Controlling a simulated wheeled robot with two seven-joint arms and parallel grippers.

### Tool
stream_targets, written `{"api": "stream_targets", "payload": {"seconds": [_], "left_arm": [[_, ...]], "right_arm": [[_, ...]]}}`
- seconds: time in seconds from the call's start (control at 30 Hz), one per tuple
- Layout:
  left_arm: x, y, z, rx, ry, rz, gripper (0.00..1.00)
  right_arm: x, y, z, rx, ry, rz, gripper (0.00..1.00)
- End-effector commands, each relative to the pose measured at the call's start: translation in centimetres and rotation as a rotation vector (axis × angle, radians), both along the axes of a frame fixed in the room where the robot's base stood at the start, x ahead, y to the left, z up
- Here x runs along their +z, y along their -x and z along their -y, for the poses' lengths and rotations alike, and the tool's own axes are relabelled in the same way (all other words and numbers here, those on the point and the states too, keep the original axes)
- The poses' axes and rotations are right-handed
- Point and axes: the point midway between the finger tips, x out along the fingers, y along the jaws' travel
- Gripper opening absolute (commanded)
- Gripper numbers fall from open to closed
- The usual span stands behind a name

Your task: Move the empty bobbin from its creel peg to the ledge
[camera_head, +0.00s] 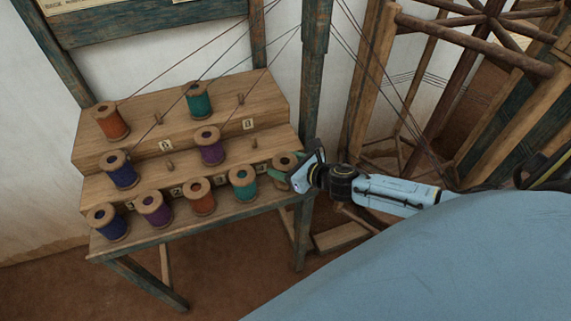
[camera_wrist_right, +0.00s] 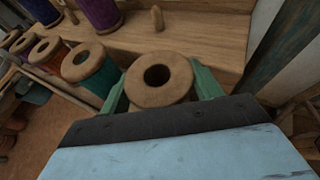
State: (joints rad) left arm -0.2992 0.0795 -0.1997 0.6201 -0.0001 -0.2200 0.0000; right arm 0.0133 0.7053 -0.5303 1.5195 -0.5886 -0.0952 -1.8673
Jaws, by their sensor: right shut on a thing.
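My right gripper (camera_head: 296,174) is at the right end of the creel's lowest level. It is shut on a bare wooden bobbin (camera_head: 284,160). In the right wrist view, the bobbin's round top (camera_wrist_right: 133,84) with its dark centre hole is between the green fingers. No thread shows on it, but its lower part is hidden by the gripper. I cannot tell whether it touches the board below. The front ledge (camera_head: 150,238) carries a row of wound bobbins, with a teal one (camera_head: 243,184) just left of the held bobbin. My left gripper is not in view.
The stepped wooden creel (camera_head: 262,92) holds more wound bobbins and has bare pegs, one on the top step (camera_head: 240,98) and one on the middle step (camera_head: 169,166). Taut threads run up from the bobbins. A blue-green post (camera_head: 314,75) stands close right of the creel.

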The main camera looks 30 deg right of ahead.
Motion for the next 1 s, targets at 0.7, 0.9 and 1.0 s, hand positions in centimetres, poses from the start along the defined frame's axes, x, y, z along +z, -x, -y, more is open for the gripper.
{"api": "stream_targets", "payload": {"seconds": [0.7,0.9,1.0], "left_arm": [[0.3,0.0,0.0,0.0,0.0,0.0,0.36],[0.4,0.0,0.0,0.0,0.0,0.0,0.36],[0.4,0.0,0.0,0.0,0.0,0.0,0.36]], "right_arm": [[0.6,1.3,0.4,0.0,0.002,-0.003,0.86],[1.9,4.5,1.3,0.001,0.001,-0.004,0.86],[2.6,6.0,1.7,0.001,0.001,-0.004,0.86]]}}
